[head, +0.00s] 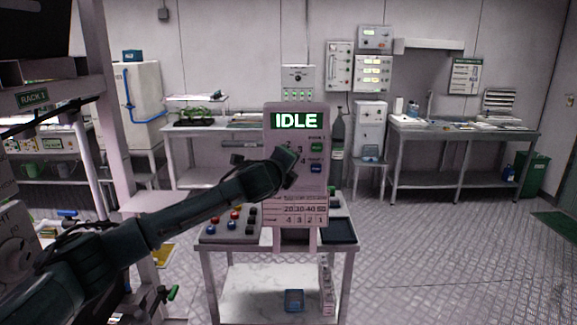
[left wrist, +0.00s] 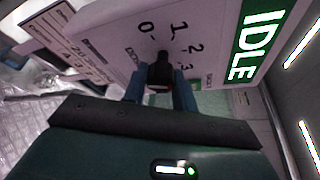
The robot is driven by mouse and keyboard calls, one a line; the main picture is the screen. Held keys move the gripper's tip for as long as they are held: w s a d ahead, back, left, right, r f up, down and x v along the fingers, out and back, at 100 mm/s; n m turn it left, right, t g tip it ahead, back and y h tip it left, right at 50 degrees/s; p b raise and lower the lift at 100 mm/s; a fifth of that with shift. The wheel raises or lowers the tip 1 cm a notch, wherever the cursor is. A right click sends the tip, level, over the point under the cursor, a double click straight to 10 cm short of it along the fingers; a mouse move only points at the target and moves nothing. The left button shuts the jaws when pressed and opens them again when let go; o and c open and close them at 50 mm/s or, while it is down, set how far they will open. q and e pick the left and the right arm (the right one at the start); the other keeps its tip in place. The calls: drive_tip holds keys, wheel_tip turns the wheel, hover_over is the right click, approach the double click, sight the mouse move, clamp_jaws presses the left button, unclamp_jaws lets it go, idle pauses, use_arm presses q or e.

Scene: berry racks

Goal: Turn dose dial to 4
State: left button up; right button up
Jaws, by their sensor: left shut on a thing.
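The dose dial (left wrist: 160,70) is a dark knob on the pale control panel (head: 297,190). The numbers 0, 1, 2 and 3 show around it in the left wrist view; no 4 can be made out there. My left gripper (left wrist: 160,80) is shut on the dial, one finger on each side. Which number the dial points to I cannot tell. In the head view my left gripper (head: 288,160) covers the dial. My right gripper is in neither view.
The panel stands on a small cart (head: 344,250). A tray (head: 228,225) with red, blue and dark round items lies left of the panel, a dark tray (head: 340,231) right of it. A chart on the panel's lower part shows numbers. A rack (head: 95,120) stands left; open floor lies right.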

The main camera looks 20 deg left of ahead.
use_arm(q)
drive_tip(key=m+g+y, duration=0.1)
drive_tip(key=m, duration=0.2)
drive_tip(key=shift+f+m+y, duration=0.1)
drive_tip(key=shift+m+y, duration=0.2)
drive_tip(key=shift+y, duration=0.1)
drive_tip(key=m+g+y, duration=0.1)
drive_tip(key=m, duration=0.1)
drive_tip(key=shift+m+y, duration=0.3)
drive_tip(key=m+g+y, duration=0.1)
drive_tip(key=m, duration=0.1)
drive_tip(key=shift+f+m+y, duration=0.1)
drive_tip(key=shift+m+y, duration=1.2)
drive_tip(key=shift+m, duration=0.4)
drive_tip(key=shift+a, duration=0.1)
drive_tip(key=o, duration=1)
drive_tip(key=shift+c, duration=0.2)
drive_tip(key=b+v, duration=0.2)
drive_tip(key=v, duration=1.1)
drive_tip(key=shift+r+b, duration=0.2)
drive_tip(key=shift+b, duration=0.1)
